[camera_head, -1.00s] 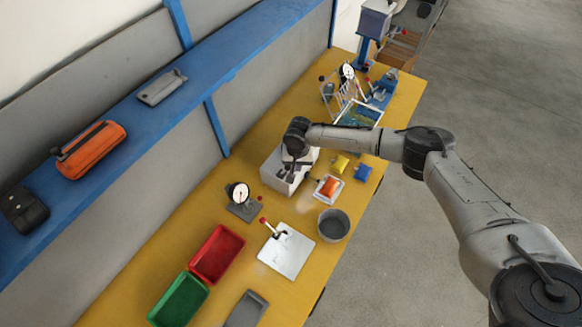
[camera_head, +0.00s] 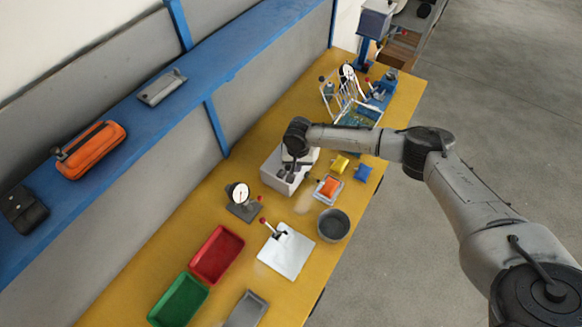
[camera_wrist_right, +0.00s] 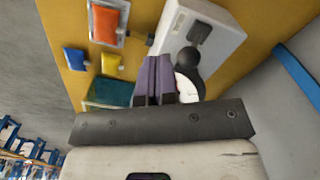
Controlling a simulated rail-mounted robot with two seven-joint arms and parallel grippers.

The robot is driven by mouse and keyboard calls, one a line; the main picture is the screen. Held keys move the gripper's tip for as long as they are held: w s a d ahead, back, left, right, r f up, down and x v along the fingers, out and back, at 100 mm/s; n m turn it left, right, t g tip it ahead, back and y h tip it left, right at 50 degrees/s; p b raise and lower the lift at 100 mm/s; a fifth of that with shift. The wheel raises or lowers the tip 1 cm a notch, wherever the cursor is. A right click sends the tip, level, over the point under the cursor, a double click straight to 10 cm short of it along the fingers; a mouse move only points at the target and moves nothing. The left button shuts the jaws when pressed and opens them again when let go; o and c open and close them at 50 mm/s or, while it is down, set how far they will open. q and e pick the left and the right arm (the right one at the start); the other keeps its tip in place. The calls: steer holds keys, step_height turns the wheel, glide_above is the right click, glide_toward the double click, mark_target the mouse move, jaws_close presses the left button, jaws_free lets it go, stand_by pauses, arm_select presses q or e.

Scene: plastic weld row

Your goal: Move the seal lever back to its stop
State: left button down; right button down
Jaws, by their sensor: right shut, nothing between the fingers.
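A white box-shaped unit (camera_head: 272,178) stands on the yellow bench under my right gripper (camera_head: 289,172). In the right wrist view the same white unit (camera_wrist_right: 222,42) has a dark slot on top. A dark, rounded, lever-like part (camera_wrist_right: 187,62) lies beside the fingers; I cannot tell for sure that it is the seal lever. My right gripper (camera_wrist_right: 158,62) is shut and empty close to it; contact cannot be told. My left gripper is not in view.
Near the unit are a tray with an orange pouch (camera_head: 329,187), a yellow pouch (camera_head: 340,163), a blue pouch (camera_head: 362,173) and a grey round bowl (camera_head: 333,224). A white plate with a red-knobbed lever (camera_head: 287,254), a dial gauge (camera_head: 239,195) and red (camera_head: 217,255) and green (camera_head: 178,300) bins stand closer.

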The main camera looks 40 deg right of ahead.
mark_target(290, 167)
steer(key=shift+f, duration=0.15)
stand_by(0.6)
step_height(290, 167, down, 4)
steer(key=shift+r+b, duration=0.25)
steer(key=shift+b, duration=0.25)
steer(key=shift+w+r, duration=0.1)
steer(key=shift+w, duration=0.05)
stand_by(0.3)
steer(key=shift+w+a+r, duration=0.25)
steer(key=shift+w+r, duration=0.05)
steer(key=shift+w, duration=0.25)
steer(key=shift+w+a+p, duration=0.1)
steer(key=shift+w+p, duration=0.2)
stand_by(0.3)
steer(key=shift+w+a, duration=0.15)
steer(key=shift+w, duration=0.1)
stand_by(0.4)
